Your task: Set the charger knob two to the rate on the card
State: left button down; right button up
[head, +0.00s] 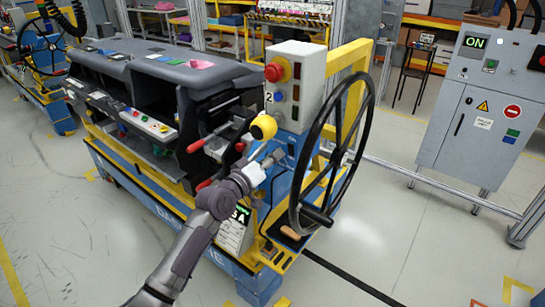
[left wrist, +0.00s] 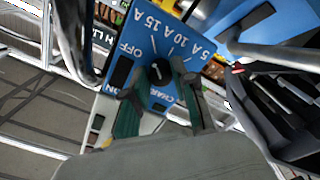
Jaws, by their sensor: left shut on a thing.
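A blue charger panel (left wrist: 172,32) in the left wrist view bears the marks OFF, 15 A, 10 A and 5 A around a black knob (left wrist: 159,71). The knob has a short white mark, too small to tell which label it points at. My left gripper (left wrist: 163,84) has its green fingers on either side of the knob, shut on it. In the head view my left gripper (head: 265,163) is at the blue face of the yellow-framed station.
A large black handwheel (head: 332,150) stands right of my gripper. A yellow ball (head: 263,127) and red-tipped levers (head: 196,146) are close by on the upper left. A grey cabinet (head: 480,105) showing ON stands at right. The floor between is clear.

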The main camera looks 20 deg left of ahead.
dwell(0.3)
pick_arm(q)
jog(key=c, duration=0.9)
grip_release()
jog(key=v, duration=1.2)
